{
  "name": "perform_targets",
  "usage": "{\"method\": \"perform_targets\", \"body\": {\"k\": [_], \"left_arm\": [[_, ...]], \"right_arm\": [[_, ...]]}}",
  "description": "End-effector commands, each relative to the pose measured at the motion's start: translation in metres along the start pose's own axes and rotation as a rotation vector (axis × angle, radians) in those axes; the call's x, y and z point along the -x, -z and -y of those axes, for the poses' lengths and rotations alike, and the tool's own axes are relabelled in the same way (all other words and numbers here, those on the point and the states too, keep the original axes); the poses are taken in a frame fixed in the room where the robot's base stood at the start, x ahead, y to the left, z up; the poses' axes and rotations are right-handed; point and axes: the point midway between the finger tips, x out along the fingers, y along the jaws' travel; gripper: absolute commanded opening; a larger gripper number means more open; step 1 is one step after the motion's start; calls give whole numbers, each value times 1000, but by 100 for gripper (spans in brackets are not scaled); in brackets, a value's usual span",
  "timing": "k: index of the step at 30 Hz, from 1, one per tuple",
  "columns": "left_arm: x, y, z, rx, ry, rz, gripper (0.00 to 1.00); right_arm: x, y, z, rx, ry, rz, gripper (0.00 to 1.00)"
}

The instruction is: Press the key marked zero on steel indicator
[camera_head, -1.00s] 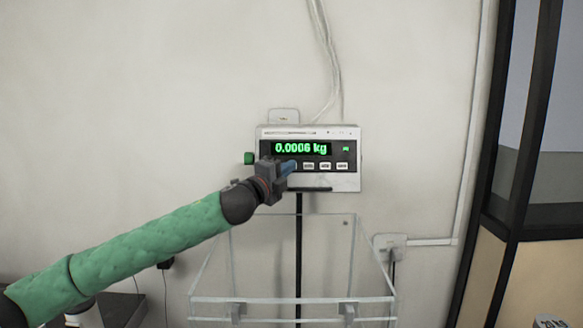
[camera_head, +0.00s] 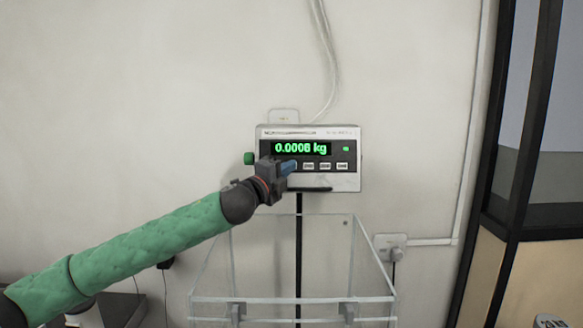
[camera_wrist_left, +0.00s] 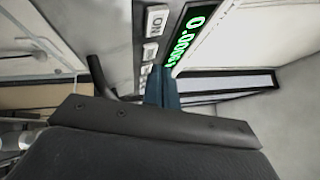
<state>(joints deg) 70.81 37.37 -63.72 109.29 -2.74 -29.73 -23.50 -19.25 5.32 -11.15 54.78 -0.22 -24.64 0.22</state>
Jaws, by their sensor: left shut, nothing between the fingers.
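The steel indicator (camera_head: 340,182) is mounted upright on a dark post by the wall. Its green display (camera_head: 301,148) reads 0.0006 kg. Three pale keys (camera_head: 325,166) show in a row below the display; their labels are too small to read in the head view. My left gripper (camera_head: 291,166) is shut and empty, its blue fingertips at the left end of the key row, hiding whatever is behind them. In the left wrist view the fingertips (camera_wrist_left: 164,86) lie close to the panel between keys (camera_wrist_left: 150,52) and display (camera_wrist_left: 188,40); contact cannot be told. My right gripper is not in view.
A clear open-topped box (camera_head: 290,300) stands below the indicator around the post. A green knob (camera_head: 249,158) sticks out at the indicator's left side. A wall socket (camera_head: 390,241) and a dark-framed cabinet (camera_head: 510,200) are to the right. The wall at the left is bare.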

Motion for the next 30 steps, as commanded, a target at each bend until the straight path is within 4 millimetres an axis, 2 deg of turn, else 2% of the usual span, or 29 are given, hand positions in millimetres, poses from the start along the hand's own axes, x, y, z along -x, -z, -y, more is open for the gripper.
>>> {"method": "perform_targets", "body": {"k": [18, 30], "left_arm": [[-6, -4, -4, 1, 0, 1, 0], [-6, -5, -4, 0, 0, 0, 0]], "right_arm": [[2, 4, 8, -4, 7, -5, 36], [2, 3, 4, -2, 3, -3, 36]]}}
